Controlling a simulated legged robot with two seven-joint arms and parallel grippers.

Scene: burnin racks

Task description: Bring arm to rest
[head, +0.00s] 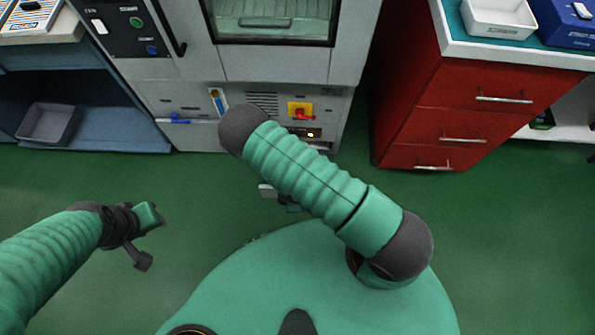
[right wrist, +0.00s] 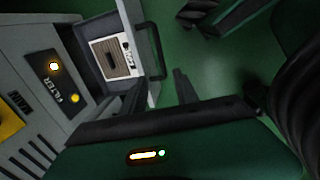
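My right arm (head: 310,180) reaches from my green base toward the grey cabinet and bends down at a dark elbow. Its gripper (head: 280,196) shows only partly beneath the arm in the head view.
The grey cabinet (head: 275,66) stands ahead, with a yellow and red switch (head: 300,110). An open compartment (right wrist: 122,62) with a light slotted unit shows in the right wrist view. Red drawers (head: 445,122) stand right; a grey bin (head: 48,123) sits left. Floor between is clear.

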